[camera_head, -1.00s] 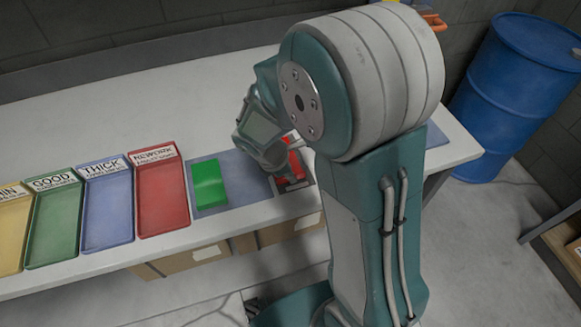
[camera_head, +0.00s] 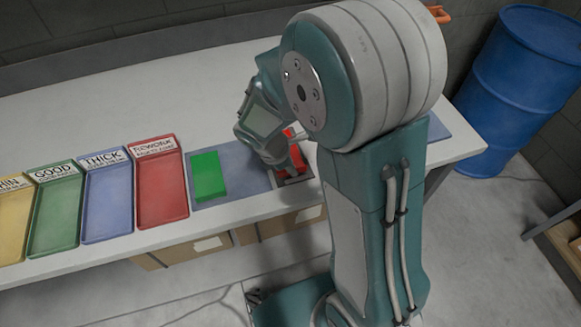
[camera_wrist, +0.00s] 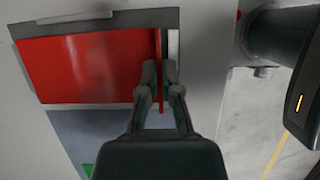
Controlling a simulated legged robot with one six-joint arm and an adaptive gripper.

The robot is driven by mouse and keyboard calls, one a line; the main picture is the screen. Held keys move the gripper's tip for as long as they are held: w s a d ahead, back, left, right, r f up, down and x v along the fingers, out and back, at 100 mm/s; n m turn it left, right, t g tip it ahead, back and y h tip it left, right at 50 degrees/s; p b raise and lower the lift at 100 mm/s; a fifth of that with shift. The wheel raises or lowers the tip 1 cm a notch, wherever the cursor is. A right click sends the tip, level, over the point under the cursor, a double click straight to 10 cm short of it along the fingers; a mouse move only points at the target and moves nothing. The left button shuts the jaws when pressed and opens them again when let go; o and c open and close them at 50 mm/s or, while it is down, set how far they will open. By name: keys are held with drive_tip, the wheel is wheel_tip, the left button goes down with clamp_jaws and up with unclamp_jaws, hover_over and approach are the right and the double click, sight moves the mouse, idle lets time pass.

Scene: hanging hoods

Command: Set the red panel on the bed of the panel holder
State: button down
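The red panel (camera_wrist: 85,62) shows in the wrist view as a broad flat red face with a thin upright red strip at its right edge. In the head view it shows as red patches (camera_head: 298,158) beside and behind my gripper (camera_wrist: 159,72). My fingers sit close on both sides of the strip and appear shut on it. The face lies over a dark grey rimmed bed, apparently the panel holder (camera_wrist: 105,21); its grey edge also shows in the head view (camera_head: 293,181). I cannot tell whether the panel touches the bed. My wrist hides part of it.
A green panel (camera_head: 209,176) lies on the blue-grey mat (camera_head: 240,190) left of my gripper. Labelled red (camera_head: 163,190), blue (camera_head: 107,205), green and yellow trays stand further left. Behind them the white table (camera_head: 130,105) is clear. A blue drum (camera_head: 515,85) stands right.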

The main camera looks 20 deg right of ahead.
drive_tip(key=shift+a+f, duration=0.2)
drive_tip(key=c, duration=1.3)
unclamp_jaws()
drive_tip(key=shift+a, duration=0.1)
drive_tip(key=o, duration=0.6)
drive_tip(key=v, duration=1.1)
drive_tip(key=shift+w+a+r, duration=0.1)
drive_tip(key=shift+a+r, duration=0.05)
drive_tip(key=shift+r, duration=0.2)
